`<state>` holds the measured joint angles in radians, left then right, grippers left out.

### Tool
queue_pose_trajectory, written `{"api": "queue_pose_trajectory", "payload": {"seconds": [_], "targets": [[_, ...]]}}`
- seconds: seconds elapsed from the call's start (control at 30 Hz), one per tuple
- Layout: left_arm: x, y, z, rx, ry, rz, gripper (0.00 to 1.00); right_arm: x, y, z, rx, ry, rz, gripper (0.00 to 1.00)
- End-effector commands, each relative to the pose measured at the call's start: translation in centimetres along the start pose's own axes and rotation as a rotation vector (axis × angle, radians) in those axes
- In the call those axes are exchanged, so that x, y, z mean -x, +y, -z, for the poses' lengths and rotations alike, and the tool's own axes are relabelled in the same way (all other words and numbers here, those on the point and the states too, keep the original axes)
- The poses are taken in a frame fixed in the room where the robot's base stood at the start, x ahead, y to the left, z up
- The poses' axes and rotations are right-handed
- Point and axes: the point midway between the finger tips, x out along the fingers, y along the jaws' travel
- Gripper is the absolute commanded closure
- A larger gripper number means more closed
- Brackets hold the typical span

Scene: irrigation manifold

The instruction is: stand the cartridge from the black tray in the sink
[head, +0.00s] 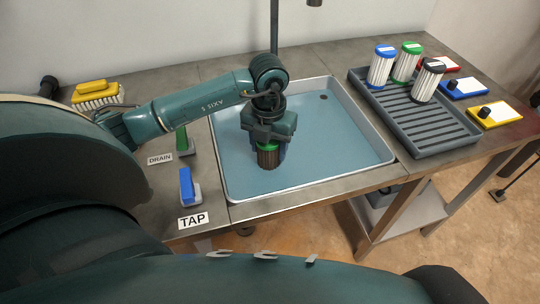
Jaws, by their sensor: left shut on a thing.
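My left gripper (268,140) points down inside the sink (335,160) and is shut on a cartridge (269,158). This cartridge has a green cap and dark brown pleats and hangs upright below the fingers. Its upper part is partly hidden by the gripper, and I cannot tell whether its bottom touches the sink floor. The sink is a wide steel basin with a blue-grey floor and a dark drain hole at the back. I cannot make out a separate black tray. My right gripper is not in view.
A dark grey ribbed rack (432,138) right of the sink bears white cartridges with blue (381,70), green (406,64) and black (428,83) caps. Left are a green drain lever (182,139), a blue tap lever (186,184) and a yellow brush (96,92). The sink's right side is clear.

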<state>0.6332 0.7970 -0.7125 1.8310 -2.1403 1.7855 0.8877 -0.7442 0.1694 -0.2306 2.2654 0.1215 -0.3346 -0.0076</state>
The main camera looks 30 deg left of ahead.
Motion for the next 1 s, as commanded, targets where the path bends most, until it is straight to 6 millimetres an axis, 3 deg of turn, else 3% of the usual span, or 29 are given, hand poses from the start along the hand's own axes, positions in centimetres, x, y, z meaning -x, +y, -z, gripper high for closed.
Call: {"api": "queue_pose_trajectory", "payload": {"seconds": [0.3, 0.67, 0.7, 1.0], "targets": [[-3.5, 0.0, 0.1, -0.001, 0.002, 0.0, 0.73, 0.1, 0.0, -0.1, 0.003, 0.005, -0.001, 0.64], [-4.0, 0.0, 0.0, -0.002, 0.0, -0.001, 0.73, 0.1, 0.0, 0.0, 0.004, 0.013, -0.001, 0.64], [-4.1, 0.0, 0.0, -0.002, 0.0, -0.001, 0.47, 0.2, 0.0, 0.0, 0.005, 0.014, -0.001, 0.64], [-4.0, 0.0, 0.0, -0.002, 0.0, -0.001, 0.26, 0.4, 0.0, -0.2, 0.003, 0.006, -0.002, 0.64]]}}
